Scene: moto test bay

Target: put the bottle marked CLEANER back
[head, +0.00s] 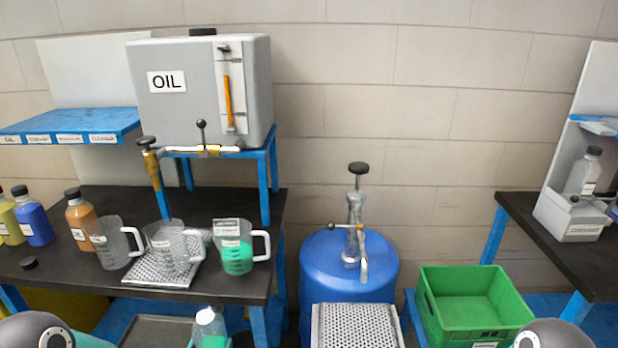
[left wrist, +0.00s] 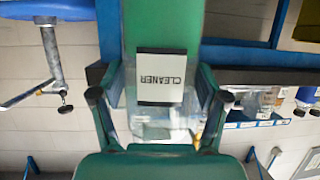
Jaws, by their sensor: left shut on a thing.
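The bottle marked CLEANER (left wrist: 162,78) is held between the two fingers of my left gripper (left wrist: 160,97). Its white label faces the wrist camera and reads upside down; one part of the bottle is green and one part is clear. In the head view the bottle (head: 209,326) shows at the bottom edge, in front of the black bench, with the rest cut off. A blue shelf (head: 70,124) with a row of name labels, one seeming to read CLEANER (head: 103,138), is at the left and looks empty on top. My right gripper is not in view.
The bench (head: 240,288) holds several jugs, one with green liquid (head: 237,257), a perforated tray (head: 150,275) and yellow, blue and orange bottles. A grey OIL tank (head: 200,90) stands behind. A blue drum (head: 320,265) and a green crate (head: 470,300) are to the right.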

